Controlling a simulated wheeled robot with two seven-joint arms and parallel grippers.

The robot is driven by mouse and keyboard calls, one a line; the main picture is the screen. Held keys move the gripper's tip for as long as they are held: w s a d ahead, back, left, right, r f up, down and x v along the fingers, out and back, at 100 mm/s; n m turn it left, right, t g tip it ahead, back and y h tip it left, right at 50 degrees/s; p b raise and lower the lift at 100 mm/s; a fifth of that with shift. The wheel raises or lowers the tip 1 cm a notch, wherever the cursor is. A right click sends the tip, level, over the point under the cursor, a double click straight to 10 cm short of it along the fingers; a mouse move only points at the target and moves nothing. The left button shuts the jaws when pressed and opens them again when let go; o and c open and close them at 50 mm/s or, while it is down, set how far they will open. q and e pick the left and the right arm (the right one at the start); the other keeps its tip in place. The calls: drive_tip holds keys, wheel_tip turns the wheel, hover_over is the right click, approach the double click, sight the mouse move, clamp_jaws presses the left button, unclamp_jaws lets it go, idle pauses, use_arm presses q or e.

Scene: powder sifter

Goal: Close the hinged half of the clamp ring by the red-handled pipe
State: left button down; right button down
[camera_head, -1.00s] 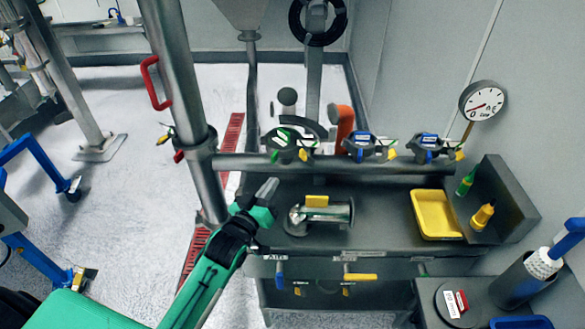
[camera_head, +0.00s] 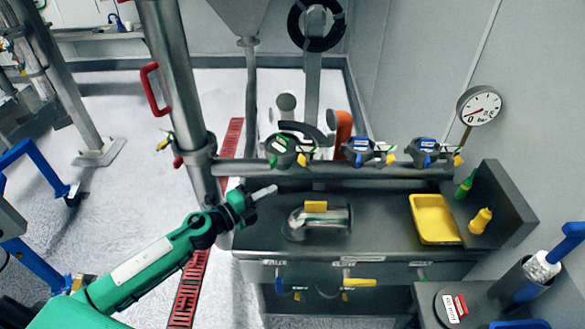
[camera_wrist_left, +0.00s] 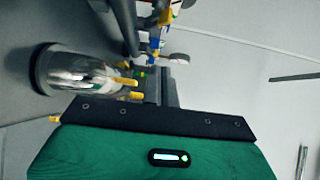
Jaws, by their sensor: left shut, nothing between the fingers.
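The thick steel pipe (camera_head: 177,75) with the red handle (camera_head: 154,89) stands left of centre in the head view. A grey ring-like collar (camera_head: 199,153) sits around its lower part, with a small red piece and a yellow-green tag at its left. I cannot make out which part is a hinged half, or whether it is open. My left gripper (camera_head: 264,192) is shut and empty, pointing right, just below the horizontal pipe and right of the upright pipe. It looks apart from the collar, but depth is unclear. My right gripper is not in view.
A horizontal pipe (camera_head: 330,168) carries several dark valve knobs. Below it, a grey bench (camera_head: 380,236) holds a steel elbow (camera_head: 320,222), a yellow tray (camera_head: 434,217) and bottles. A gauge (camera_head: 480,105) is at right. Open floor (camera_head: 115,215) lies left of the pipe.

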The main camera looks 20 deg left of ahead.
sight(303, 164)
use_arm(q)
drive_tip(key=w+d+p, duration=0.3)
drive_tip(key=w, duration=0.7)
drive_tip(key=shift+w+d, duration=0.15)
drive_tip(key=shift+d, duration=0.15)
drive_tip(key=shift+x, duration=1)
drive_tip(key=shift+a, duration=0.1)
